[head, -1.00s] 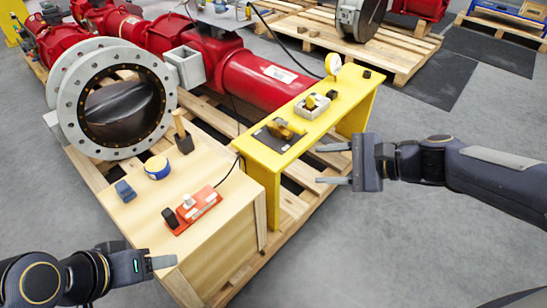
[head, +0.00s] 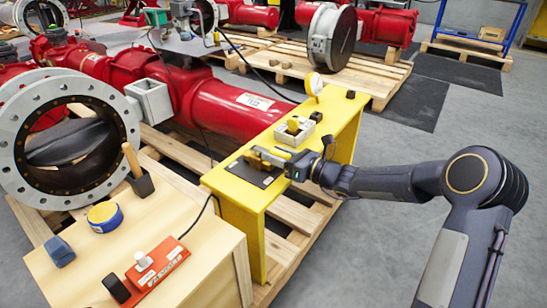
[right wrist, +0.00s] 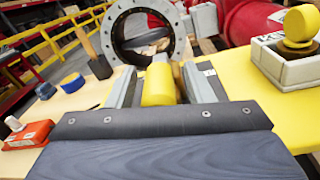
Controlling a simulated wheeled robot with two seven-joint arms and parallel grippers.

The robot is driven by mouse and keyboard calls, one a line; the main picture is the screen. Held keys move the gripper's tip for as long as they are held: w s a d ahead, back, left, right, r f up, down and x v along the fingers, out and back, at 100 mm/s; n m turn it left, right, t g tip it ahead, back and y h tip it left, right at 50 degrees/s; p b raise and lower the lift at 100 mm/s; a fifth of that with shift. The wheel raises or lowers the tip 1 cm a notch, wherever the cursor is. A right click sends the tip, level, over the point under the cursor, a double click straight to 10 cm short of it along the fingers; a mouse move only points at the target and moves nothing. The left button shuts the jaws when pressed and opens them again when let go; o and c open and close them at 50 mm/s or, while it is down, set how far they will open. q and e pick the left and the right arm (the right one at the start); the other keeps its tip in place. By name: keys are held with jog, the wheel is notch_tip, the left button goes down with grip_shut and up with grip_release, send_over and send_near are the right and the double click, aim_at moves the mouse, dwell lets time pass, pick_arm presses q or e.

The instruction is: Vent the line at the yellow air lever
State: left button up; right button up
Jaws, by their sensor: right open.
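The yellow lever (right wrist: 158,85) stands between the two fingers of my right gripper in the right wrist view. I cannot tell whether either finger touches it. In the head view my right gripper (head: 266,157) is over the black plate (head: 256,174) on the yellow bench (head: 232,194), and its fingers largely hide the lever there. The right gripper is open around the lever. My left gripper is out of view.
A grey box with a yellow knob (head: 293,127) stands just behind the gripper, with a white gauge (head: 314,84) beyond. The wooden crate (head: 190,225) at left bears a red-orange device (head: 157,262), a mallet (head: 138,170) and a blue-yellow roll (head: 104,216).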

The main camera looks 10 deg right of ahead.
jog(key=shift+w+a, duration=0.35)
jog(key=shift+a, duration=0.1)
grip_shut()
